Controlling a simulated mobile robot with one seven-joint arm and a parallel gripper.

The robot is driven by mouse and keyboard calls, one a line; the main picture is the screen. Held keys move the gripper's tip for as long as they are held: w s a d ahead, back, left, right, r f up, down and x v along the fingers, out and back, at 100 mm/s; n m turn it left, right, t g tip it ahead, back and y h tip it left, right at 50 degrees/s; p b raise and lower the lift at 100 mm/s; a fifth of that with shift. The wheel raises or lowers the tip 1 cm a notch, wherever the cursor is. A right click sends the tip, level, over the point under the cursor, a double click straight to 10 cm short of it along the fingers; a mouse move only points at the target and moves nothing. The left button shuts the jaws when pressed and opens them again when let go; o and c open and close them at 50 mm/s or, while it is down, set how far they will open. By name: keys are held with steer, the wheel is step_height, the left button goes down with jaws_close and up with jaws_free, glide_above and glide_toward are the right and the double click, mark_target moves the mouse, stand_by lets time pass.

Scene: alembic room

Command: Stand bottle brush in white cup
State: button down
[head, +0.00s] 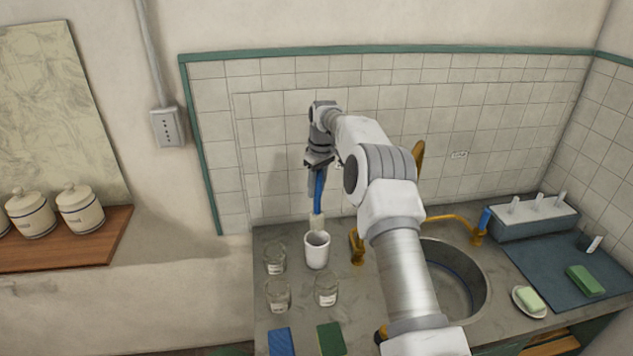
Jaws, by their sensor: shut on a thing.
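My gripper (319,166) is shut on the blue handle of the bottle brush (319,190) and holds it upright, pointing down. The brush's pale head (317,222) hangs at the lower end. The white cup (317,254) stands upright on the counter directly below in the picture. The brush's lower end meets the cup's back rim in this view. I cannot tell whether the tip is above the cup, behind it or just inside its mouth.
Several glass jars (278,296) stand left of and in front of the cup. A brass fitting (357,246) is close on its right, then the sink (468,290). Blue (282,342) and green (331,339) sponges lie at the front. The tiled wall (270,150) rises behind.

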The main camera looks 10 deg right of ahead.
mark_target(321, 176)
steer(key=shift+f+b, duration=2.4)
steer(key=shift+f, duration=2.65)
steer(key=shift+c, duration=2.4)
jaws_free()
steer(key=r, duration=0.5)
steer(key=s+r, duration=0.1)
steer(key=r, duration=0.5)
steer(key=d+r, duration=0.1)
steer(key=r, duration=0.5)
steer(key=shift+s, duration=0.3)
steer(key=shift+r, duration=0.15)
